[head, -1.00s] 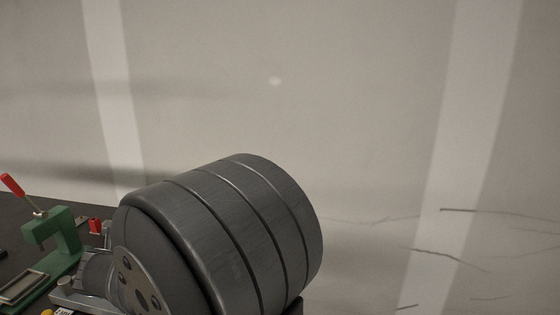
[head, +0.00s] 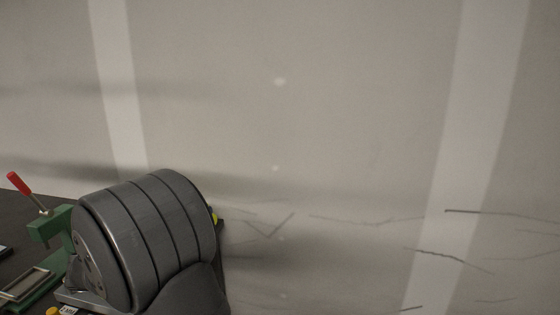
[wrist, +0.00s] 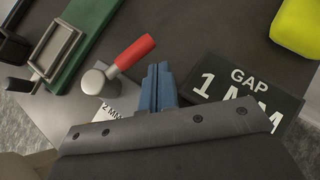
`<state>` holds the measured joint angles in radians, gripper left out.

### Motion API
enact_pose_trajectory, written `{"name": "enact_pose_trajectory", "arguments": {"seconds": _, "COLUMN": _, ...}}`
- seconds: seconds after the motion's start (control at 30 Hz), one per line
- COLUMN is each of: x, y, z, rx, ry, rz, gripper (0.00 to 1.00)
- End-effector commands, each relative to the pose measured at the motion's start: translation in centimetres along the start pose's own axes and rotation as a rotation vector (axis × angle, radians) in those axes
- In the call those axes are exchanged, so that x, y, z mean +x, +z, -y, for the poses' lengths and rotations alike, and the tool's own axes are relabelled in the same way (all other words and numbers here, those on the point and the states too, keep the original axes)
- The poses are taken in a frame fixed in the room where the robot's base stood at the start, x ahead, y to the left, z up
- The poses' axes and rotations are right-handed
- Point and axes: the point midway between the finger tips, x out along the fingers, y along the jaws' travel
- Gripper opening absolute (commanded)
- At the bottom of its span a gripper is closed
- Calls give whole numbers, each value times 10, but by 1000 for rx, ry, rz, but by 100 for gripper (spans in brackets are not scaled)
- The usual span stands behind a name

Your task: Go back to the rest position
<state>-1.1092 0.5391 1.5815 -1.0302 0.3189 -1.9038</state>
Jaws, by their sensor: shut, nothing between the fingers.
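My gripper (wrist: 158,84) shows in the wrist view as two blue-grey fingers side by side, closed together with nothing between them. It is above the dark bench top (wrist: 165,22), apart from the things around it as far as I can tell. In the head view the fingers are hidden; my grey arm link fills the lower left.
The wrist view shows a red-handled lever (wrist: 134,53), a green fixture with a metal frame (wrist: 58,46), a black "GAP 1 MM" plate (wrist: 245,92) and a yellow object (wrist: 297,27). The head view shows a green press (head: 50,228) at left and bare wall.

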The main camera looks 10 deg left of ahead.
Motion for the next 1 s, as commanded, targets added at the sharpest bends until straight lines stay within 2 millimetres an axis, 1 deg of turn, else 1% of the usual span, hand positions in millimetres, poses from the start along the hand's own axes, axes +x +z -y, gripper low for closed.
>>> {"name": "enact_pose_trajectory", "arguments": {"seconds": 0.07, "x": 7, "y": 8, "z": -6, "rx": 2, "ry": 0, "rz": 0, "gripper": 0}}
{"name": "enact_pose_trajectory", "arguments": {"seconds": 0.17, "x": -8, "y": -3, "z": -9, "rx": -3, "ry": 1, "rz": -1, "gripper": 0}}
{"name": "enact_pose_trajectory", "arguments": {"seconds": 0.3, "x": -23, "y": -16, "z": -21, "rx": 1, "ry": -5, "rz": -1, "gripper": 0}}
{"name": "enact_pose_trajectory", "arguments": {"seconds": 1.0, "x": -38, "y": -29, "z": -46, "rx": 296, "ry": -360, "rz": 0, "gripper": 0}}
